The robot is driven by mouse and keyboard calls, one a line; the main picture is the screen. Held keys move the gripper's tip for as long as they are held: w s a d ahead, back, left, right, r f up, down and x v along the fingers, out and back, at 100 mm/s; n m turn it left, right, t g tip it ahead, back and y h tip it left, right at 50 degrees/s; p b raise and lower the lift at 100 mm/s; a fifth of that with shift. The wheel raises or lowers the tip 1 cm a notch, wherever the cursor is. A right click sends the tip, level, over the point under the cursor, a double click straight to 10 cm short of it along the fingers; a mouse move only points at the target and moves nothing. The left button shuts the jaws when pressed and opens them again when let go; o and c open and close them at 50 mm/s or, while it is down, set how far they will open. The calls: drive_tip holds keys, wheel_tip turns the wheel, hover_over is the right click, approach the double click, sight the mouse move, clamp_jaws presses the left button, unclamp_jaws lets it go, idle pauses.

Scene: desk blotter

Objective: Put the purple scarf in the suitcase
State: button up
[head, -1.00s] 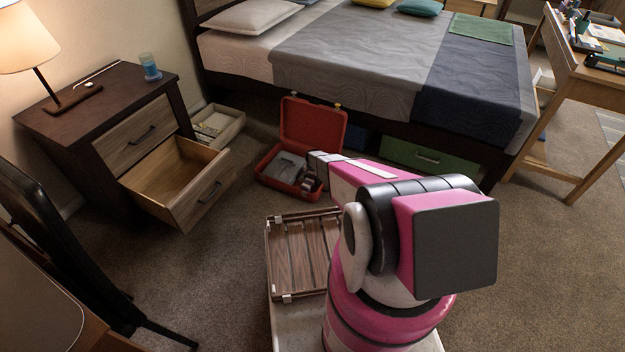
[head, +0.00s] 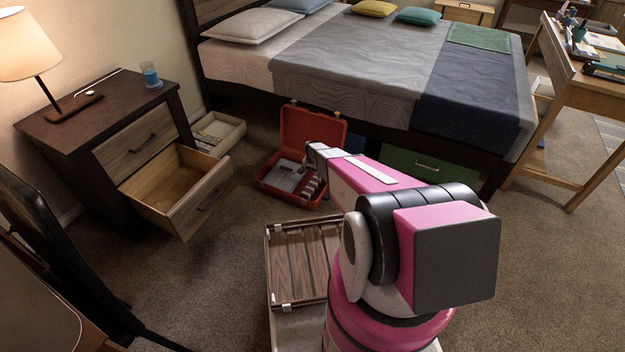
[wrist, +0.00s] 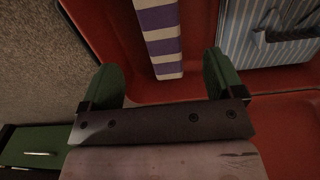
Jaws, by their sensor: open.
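The purple-and-white striped scarf (wrist: 160,35) lies folded in a long strip inside the red suitcase (wrist: 199,30). In the head view the open suitcase (head: 312,128) stands on the carpet by the bed, lid raised, and the striped scarf (head: 312,188) shows at its right side. My gripper (wrist: 163,78) is open and empty, with its green fingers apart. The scarf's near end shows beyond and between the fingertips in the wrist view. In the head view my gripper (head: 312,158) is above the suitcase's right side.
A blue-striped folded item (wrist: 270,35) with a dark piece on it lies beside the scarf. A nightstand (head: 110,120) with an open drawer stands at the left. The bed (head: 345,70) and a green under-bed drawer (head: 425,165) are behind my arm.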

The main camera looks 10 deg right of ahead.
drive_tip(key=s+r+n, duration=0.3)
drive_tip(key=s+r, duration=1.5)
drive_tip(key=r, duration=0.3)
drive_tip(key=s+r+n, duration=0.4)
drive_tip(key=s+r, duration=1.4)
drive_tip(key=r, duration=0.3)
drive_tip(key=shift+s+a+r, duration=0.3)
drive_tip(key=shift+s, duration=0.1)
